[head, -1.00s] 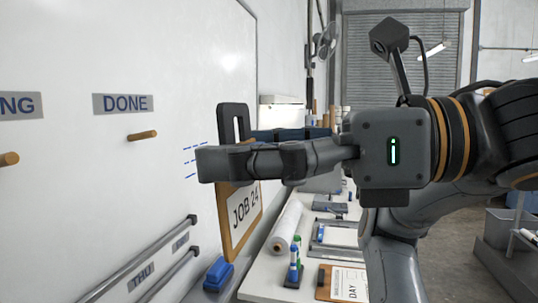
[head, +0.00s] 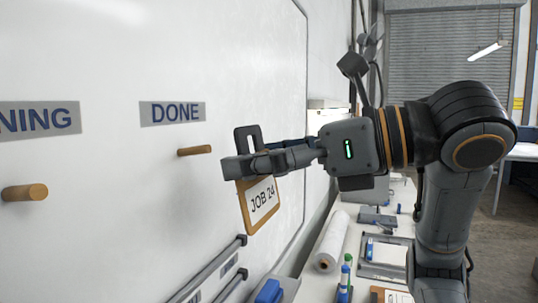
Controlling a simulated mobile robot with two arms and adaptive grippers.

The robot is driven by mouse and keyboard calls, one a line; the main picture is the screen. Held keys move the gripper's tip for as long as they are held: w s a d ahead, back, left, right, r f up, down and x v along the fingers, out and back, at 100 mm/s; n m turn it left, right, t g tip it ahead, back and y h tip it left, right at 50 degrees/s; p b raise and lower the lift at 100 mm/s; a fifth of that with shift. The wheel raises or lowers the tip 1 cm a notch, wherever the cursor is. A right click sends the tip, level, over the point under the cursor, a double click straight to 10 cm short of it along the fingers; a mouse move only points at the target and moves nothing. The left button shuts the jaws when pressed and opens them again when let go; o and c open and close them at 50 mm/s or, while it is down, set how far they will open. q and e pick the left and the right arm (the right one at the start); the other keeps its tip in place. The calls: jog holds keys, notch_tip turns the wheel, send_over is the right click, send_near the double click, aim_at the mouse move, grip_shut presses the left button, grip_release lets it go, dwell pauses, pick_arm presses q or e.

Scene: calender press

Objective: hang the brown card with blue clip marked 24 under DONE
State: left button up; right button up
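The brown card (head: 246,217), with a white sheet reading JOB 24, hangs from my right gripper (head: 245,166). A dark slotted tab (head: 240,137) rises above the fingers. The fingers look closed on the card's top, and they hide its clip, so I cannot tell the clip's colour. The DONE label (head: 173,112) is on the whiteboard, with a wooden peg (head: 195,150) sticking out below it. The card is to the right of this peg and apart from it. My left gripper is not in view.
Another peg (head: 24,193) stands out at the left under a label ending in NING (head: 40,119). Rails (head: 207,272) run low along the whiteboard (head: 95,235). A bench below holds a white roll (head: 331,241), markers (head: 345,277) and a blue block (head: 268,291).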

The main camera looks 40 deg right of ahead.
aim_at(181, 167)
jog(key=shift+r+p+x, duration=0.2)
jog(key=shift+p+x, duration=0.1)
jog(key=shift+x, duration=1.5)
jog(key=shift+r+p+x, duration=0.2)
jog(key=shift+p+x, duration=0.1)
jog(key=shift+x, duration=1.5)
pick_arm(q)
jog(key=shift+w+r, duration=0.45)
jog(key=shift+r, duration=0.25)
pick_arm(e)
jog(key=shift+w+a+f, duration=0.2)
jog(key=shift+w+f, duration=0.2)
jog(key=shift+w, duration=0.3)
jog(key=o, duration=0.6)
jog(key=shift+o, duration=0.2)
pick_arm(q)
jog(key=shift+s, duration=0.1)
